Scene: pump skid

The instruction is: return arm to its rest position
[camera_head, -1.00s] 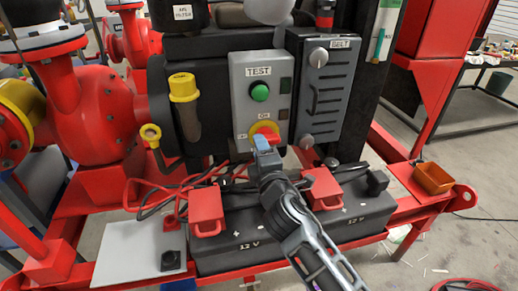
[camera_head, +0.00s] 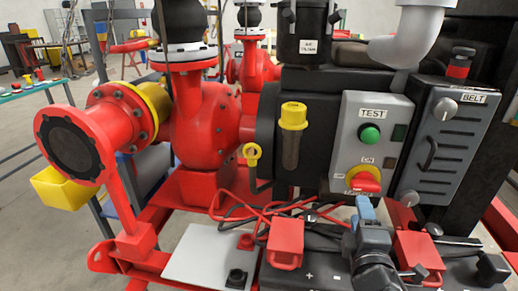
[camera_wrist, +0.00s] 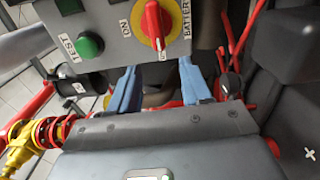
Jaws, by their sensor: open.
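My gripper (camera_head: 365,212) hangs in front of the pump skid, just below the grey control box (camera_head: 350,120). Its blue fingers are apart in the wrist view (camera_wrist: 157,85), with nothing held between them. The red rotary switch (camera_head: 366,184) on its yellow plate sits above the fingertips, and it also shows in the wrist view (camera_wrist: 153,22), clear of the fingers. My forearm runs down to the lower right of the head view, over the black batteries (camera_head: 320,275).
A green TEST button (camera_head: 370,135) is on the same box. Red battery clamps (camera_head: 285,243) and loose red and black cables lie close beside my gripper. The BELT panel (camera_head: 450,140) stands to the right. A yellow-capped filler (camera_head: 293,118) is left of the box.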

